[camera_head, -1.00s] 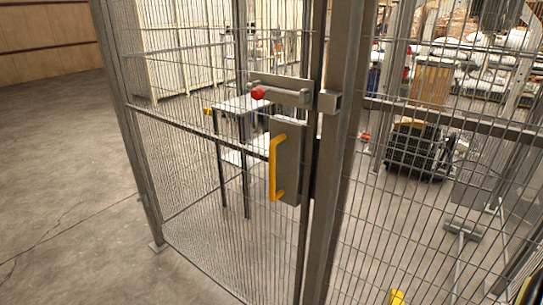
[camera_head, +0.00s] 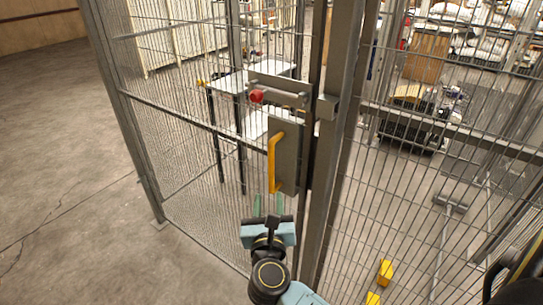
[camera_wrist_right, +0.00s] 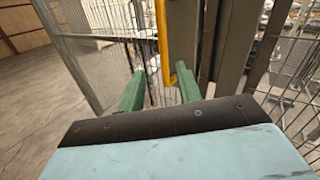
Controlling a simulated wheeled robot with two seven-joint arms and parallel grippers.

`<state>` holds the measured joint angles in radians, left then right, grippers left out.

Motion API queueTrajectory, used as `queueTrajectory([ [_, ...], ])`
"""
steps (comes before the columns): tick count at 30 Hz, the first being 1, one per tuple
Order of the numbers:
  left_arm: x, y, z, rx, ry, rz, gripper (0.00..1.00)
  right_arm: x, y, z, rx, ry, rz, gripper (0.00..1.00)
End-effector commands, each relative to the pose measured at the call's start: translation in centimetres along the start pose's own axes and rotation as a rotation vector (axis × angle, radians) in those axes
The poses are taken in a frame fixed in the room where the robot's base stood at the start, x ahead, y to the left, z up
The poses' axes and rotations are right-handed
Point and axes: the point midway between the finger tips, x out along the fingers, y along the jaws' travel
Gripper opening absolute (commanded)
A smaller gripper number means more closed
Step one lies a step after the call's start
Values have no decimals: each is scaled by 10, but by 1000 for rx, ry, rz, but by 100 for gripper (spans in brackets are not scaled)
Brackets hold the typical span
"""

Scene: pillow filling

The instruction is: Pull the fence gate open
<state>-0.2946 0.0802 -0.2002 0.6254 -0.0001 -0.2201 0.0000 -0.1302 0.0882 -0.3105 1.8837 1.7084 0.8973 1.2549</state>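The fence gate (camera_head: 175,140) is a grey wire-mesh panel and stands shut against the post (camera_head: 335,130). Its yellow handle (camera_head: 272,163) is upright on a grey plate (camera_head: 288,150). Above it is a latch bar with a red knob (camera_head: 256,96). My right gripper (camera_head: 267,203) is open just below the handle in the head view. In the right wrist view its green fingers (camera_wrist_right: 160,82) are spread, with the lower end of the yellow handle (camera_wrist_right: 163,40) ahead, between their tips in the picture. I cannot tell whether they touch. My left gripper is not in view.
Fixed mesh fence (camera_head: 440,130) continues right of the post. Behind the mesh are a table (camera_head: 240,77), a black machine (camera_head: 410,130) and yellow blocks (camera_head: 385,272). The concrete floor (camera_head: 70,190) at the left is clear.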

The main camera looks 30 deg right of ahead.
Motion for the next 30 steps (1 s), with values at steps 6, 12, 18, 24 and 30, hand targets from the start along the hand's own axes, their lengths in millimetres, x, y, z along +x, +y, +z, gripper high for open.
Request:
queueTrajectory([
  [6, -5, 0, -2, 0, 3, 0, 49, 8, -6, 15, 140, 29, -24, 35],
  [12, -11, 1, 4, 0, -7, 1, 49, 43, -6, 15, 136, 27, -24, 35],
  [18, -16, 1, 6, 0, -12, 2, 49, 87, -8, 13, 135, 27, -25, 35],
  [24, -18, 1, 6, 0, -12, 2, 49, 118, -7, 11, 133, 28, -23, 35],
  [30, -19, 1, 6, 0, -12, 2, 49, 132, -8, 9, 135, 30, -23, 35],
])
